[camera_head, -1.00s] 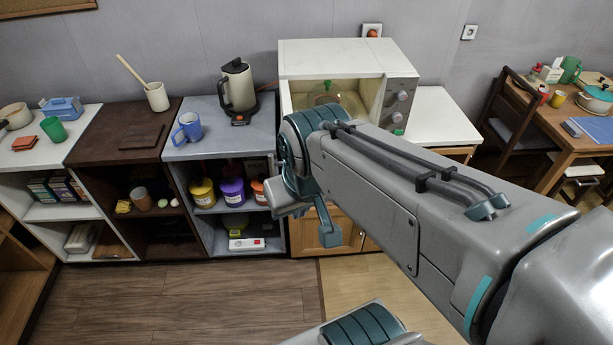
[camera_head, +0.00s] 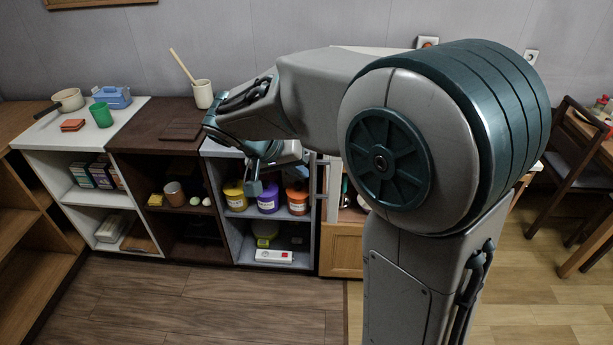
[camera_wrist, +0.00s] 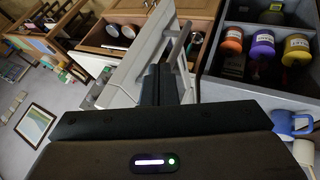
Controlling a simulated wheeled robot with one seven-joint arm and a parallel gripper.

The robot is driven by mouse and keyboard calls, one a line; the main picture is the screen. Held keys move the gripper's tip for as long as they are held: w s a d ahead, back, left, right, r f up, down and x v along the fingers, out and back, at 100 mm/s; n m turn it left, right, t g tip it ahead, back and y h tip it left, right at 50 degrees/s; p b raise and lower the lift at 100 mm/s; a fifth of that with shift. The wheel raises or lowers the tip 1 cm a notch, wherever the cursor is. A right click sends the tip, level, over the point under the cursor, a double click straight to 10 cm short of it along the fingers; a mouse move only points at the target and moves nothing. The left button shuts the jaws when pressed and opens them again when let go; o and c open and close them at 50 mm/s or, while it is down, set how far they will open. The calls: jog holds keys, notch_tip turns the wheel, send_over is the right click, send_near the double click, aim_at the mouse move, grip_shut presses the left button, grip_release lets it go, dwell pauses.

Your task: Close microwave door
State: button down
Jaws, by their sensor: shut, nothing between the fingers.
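The microwave is almost wholly hidden behind my arm in the head view; only a strip of its pale top (camera_head: 368,49) shows. In the wrist view a pale panel with a grey bar handle, which looks like the open microwave door (camera_wrist: 143,52), stands just beyond my fingertips. My gripper (camera_wrist: 166,80) is shut and empty, with its dark fingers close to the panel near the handle. I cannot tell whether they touch it. The door's angle to the microwave is hidden in the head view.
A grey shelf unit holds orange, purple and yellow tubs (camera_head: 267,197), close to my wrist. A blue mug (camera_wrist: 283,122) shows in the wrist view. A wooden drawer (camera_wrist: 98,35) stands open beyond the panel. A dining chair (camera_head: 575,150) stands at right; the floor in front is clear.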

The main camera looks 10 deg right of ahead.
jog(key=p+x, duration=0.1)
jog(key=x, duration=0.8)
jog(key=shift+d, duration=0.1)
